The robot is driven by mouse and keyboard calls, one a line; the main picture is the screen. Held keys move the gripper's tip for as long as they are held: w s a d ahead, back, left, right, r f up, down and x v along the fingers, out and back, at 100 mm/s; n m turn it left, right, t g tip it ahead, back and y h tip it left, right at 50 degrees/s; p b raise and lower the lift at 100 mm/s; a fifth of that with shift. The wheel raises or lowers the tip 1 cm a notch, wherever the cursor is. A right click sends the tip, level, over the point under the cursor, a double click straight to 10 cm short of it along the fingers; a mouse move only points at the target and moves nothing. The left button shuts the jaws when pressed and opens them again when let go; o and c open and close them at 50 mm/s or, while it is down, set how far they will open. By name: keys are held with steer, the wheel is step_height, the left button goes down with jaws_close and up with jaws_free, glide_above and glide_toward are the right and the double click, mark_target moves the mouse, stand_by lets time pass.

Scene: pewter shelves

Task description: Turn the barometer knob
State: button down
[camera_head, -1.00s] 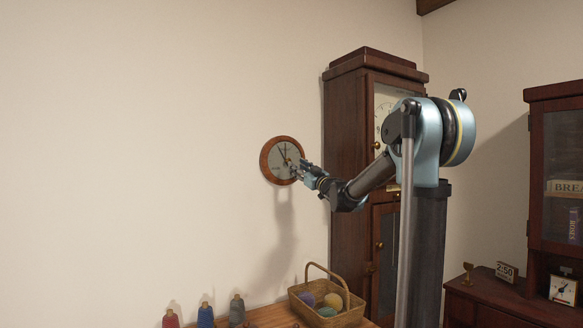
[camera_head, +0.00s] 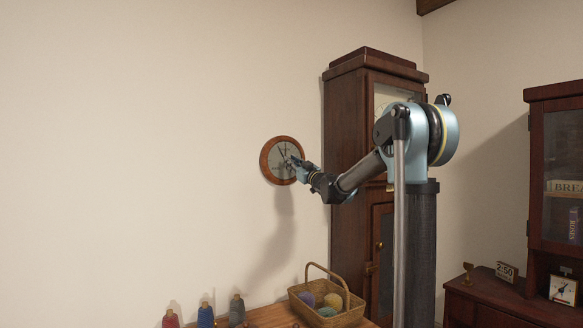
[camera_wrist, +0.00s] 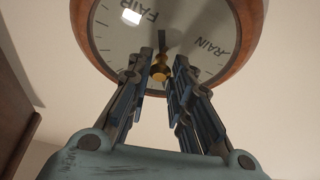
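The barometer (camera_head: 268,166) is a round dial with a wooden rim on the wall. It also fills the top of the wrist view (camera_wrist: 245,45), where its face reads FAIR and RAIN. Its small brass knob (camera_wrist: 159,70) stands out from the middle of the dial. My gripper (camera_head: 296,162) is at the right part of the dial in the head view and hides some of it. In the wrist view the two fingers of my gripper (camera_wrist: 163,62) are apart, one on each side of the knob. A narrow gap shows on the right side; contact on the left is unclear.
A tall wooden clock (camera_head: 346,130) stands right of the barometer, behind my arm. Below is a wooden surface (camera_head: 270,316) with a wicker basket (camera_head: 353,313) of yarn balls and several thread spools (camera_head: 206,316). A dark cabinet (camera_head: 535,150) stands at right. The wall at left is clear.

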steer(key=shift+a, duration=0.1)
steer(key=shift+n, duration=0.4)
steer(key=shift+w+d+r+n+g+y, duration=0.1)
steer(key=shift+n+g+y, duration=0.35)
steer(key=shift+n, duration=0.75)
steer(key=shift+s+d+f+n+g+y, duration=0.15)
steer(key=shift+n+g, duration=0.6)
steer(key=shift+n, duration=0.45)
steer(key=shift+w+r+n+g+y, duration=0.25)
steer(key=shift+n+g, duration=0.35)
steer(key=shift+n, duration=0.6)
steer(key=shift+s+f, duration=0.15)
steer(key=c, duration=1.4)
jaws_free()
steer(key=shift+c, duration=0.2)
steer(key=shift+d, duration=0.1)
